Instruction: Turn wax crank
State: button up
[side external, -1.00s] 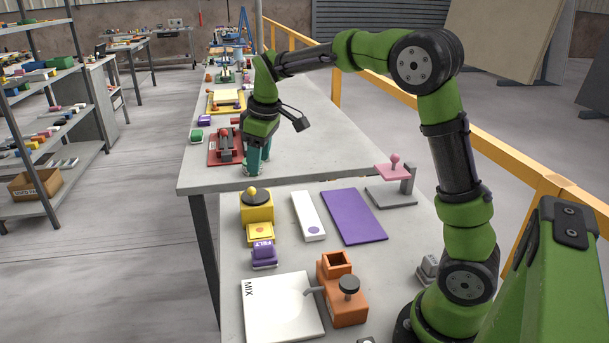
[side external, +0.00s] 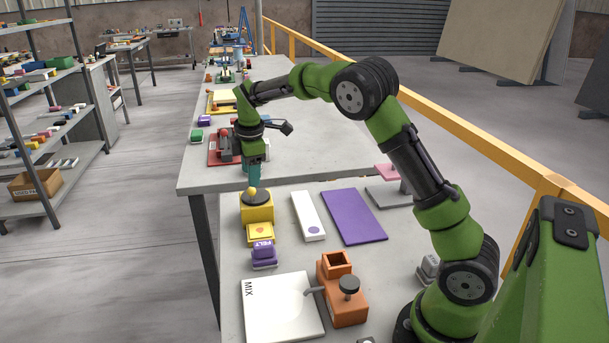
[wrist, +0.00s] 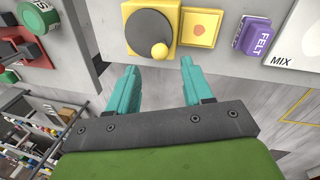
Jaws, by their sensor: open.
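The crank looks like the yellow block (side external: 257,213) near the front table's far-left corner; no wax label is readable. On top it has a dark round disc with a yellow ball knob (side external: 251,191). In the wrist view the block (wrist: 135,12), its disc (wrist: 146,30) and the off-centre knob (wrist: 160,51) show at top centre. My gripper (side external: 254,182) points down close behind and above the knob in the side view. In the wrist view its teal fingers (wrist: 160,67) are open and empty, and the knob shows just beyond and between their tips.
A yellow pad (side external: 260,233) and a purple FELT block (side external: 264,254) stand in front. A white strip (side external: 307,216) and purple mat (side external: 354,216) lie to the right. The white MIX plate (side external: 280,307) and orange machine (side external: 343,300) are nearer. A red device (side external: 222,148) sits on the back table.

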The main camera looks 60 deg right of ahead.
aim_at(251, 190)
jog(key=f, duration=0.5)
jog(key=w+f, duration=0.1)
jog(key=f, duration=0.1)
jog(key=shift+d+f, duration=0.15)
jog(key=shift+d, duration=0.25)
jog(key=shift+w+d, duration=0.1)
jog(key=shift+w, duration=0.05)
jog(key=c, duration=0.8)
